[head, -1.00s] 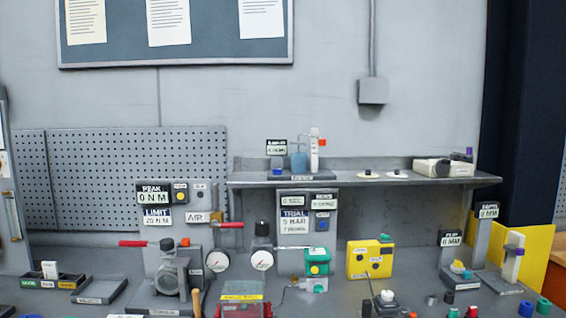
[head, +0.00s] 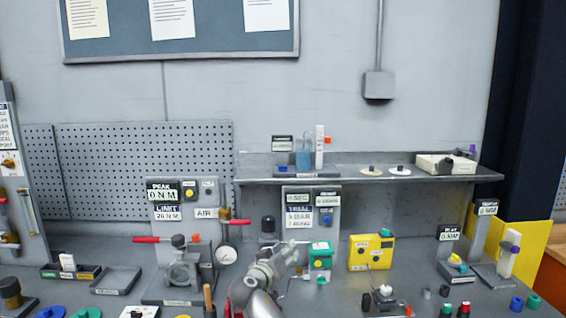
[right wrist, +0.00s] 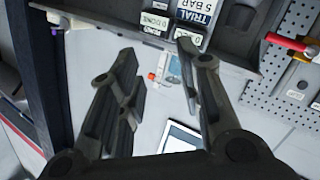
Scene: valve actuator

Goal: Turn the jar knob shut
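The jar (head: 304,157) is a small clear vessel with blue contents, upright on a dark base (head: 305,173) on the back shelf. A white post (head: 319,146) stands at its right, with an orange-red knob (head: 328,141) on its side. The right wrist view is turned over and shows the jar (right wrist: 173,67) and the knob (right wrist: 152,76) small beyond my fingers. My right gripper (right wrist: 157,50) is open and empty, apart from the jar. In the head view a grey arm and gripper (head: 285,258), apparently my right, is below the shelf. My left gripper is not seen.
The trial panel (head: 297,208) stands under the shelf (head: 400,178).

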